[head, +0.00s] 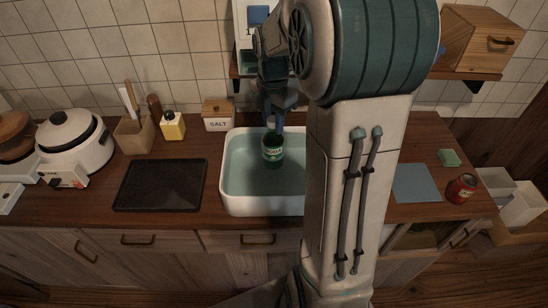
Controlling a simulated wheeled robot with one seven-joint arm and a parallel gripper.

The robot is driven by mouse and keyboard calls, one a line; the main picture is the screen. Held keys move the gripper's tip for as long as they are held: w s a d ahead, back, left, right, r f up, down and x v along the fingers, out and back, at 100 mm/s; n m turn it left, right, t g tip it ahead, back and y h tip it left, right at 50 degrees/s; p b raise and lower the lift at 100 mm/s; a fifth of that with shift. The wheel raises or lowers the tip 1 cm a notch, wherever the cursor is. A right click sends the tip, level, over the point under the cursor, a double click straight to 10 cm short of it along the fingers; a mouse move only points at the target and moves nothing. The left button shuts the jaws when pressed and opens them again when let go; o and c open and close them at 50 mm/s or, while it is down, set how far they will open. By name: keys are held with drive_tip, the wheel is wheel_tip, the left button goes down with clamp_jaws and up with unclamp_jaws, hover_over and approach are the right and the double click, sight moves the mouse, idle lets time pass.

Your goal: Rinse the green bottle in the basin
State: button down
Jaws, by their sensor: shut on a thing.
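The green bottle (272,155) has a pale label and is upright inside the white basin (227,188). My gripper (272,125) comes down from above and is shut on the top of the bottle. The basin is set in the wooden counter and holds pale blue-green water or has a floor of that colour; I cannot tell which. I cannot tell whether the bottle touches the basin floor. My arm hides the right side of the basin.
A dark tray (160,185) lies left of the basin. A salt box (217,115), a yellow bottle (172,126) and a rice cooker (75,140) stand behind and left. Right of my arm are a blue-grey mat (415,183), a red can (461,188) and a green sponge (449,157). A shelf (470,76) overhangs.

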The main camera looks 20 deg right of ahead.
drive_tip(key=shift+r+p, duration=1.75)
drive_tip(key=shift+r, duration=0.85)
wheel_tip(320, 180, up, 4)
drive_tip(key=p, duration=0.3)
